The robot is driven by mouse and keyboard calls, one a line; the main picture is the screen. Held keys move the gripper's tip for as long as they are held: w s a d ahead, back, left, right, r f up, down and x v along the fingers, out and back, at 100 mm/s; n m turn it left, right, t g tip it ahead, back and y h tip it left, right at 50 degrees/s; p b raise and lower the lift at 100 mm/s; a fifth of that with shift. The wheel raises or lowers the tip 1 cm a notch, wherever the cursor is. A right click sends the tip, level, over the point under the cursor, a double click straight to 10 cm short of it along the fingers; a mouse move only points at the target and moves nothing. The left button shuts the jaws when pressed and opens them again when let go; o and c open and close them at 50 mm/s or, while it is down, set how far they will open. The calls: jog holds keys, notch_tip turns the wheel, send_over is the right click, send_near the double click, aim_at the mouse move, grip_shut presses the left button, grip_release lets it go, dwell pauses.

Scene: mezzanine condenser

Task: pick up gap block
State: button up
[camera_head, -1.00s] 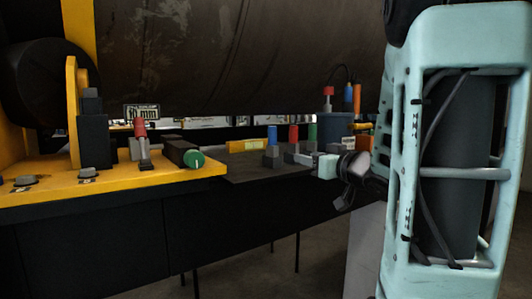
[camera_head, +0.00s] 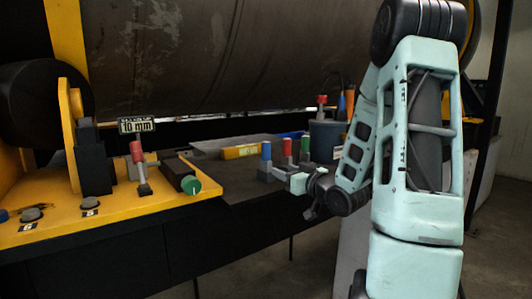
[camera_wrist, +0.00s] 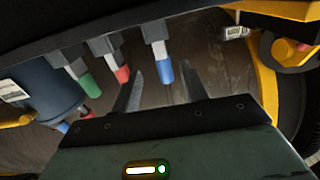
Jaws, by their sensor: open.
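Three grey blocks with coloured handles stand in a row on the dark bench top: blue (camera_head: 266,152), red (camera_head: 287,148) and green (camera_head: 305,146). I cannot tell which one the task calls the gap block. My gripper (camera_head: 290,180) is low, just in front of these blocks, and partly hidden by its own wrist. In the wrist view, which looks upside down, the gripper (camera_wrist: 161,85) is open and empty. The blue handle (camera_wrist: 164,70) shows between its fingers, with the red (camera_wrist: 121,73) and green (camera_wrist: 90,85) handles to the left.
A sign (camera_head: 137,126) reads 10 mm above a yellow plate (camera_head: 120,208) on the left, which bears a red-handled clamp (camera_head: 138,160) and a green-ended cylinder (camera_head: 190,185). A yellow level (camera_head: 242,152) lies behind the blocks. A blue-grey bin (camera_head: 326,140) stands at right.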

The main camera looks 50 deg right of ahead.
aim_at(270, 165)
jog(key=shift+w+r+p, duration=0.15)
jog(key=shift+r+p, duration=0.1)
jog(key=shift+p, duration=0.3)
jog(key=x, duration=0.1)
jog(key=p+x, duration=0.1)
jog(key=x, duration=0.3)
jog(key=shift+f, duration=0.3)
jog(key=p+x, duration=0.3)
jog(key=x, duration=0.1)
jog(key=shift+w+r, duration=0.1)
jog(key=shift+w, duration=0.05)
jog(key=shift+w+d+p, duration=0.15)
jog(key=shift+w+p, duration=0.15)
jog(key=shift+w, duration=0.1)
grip_shut()
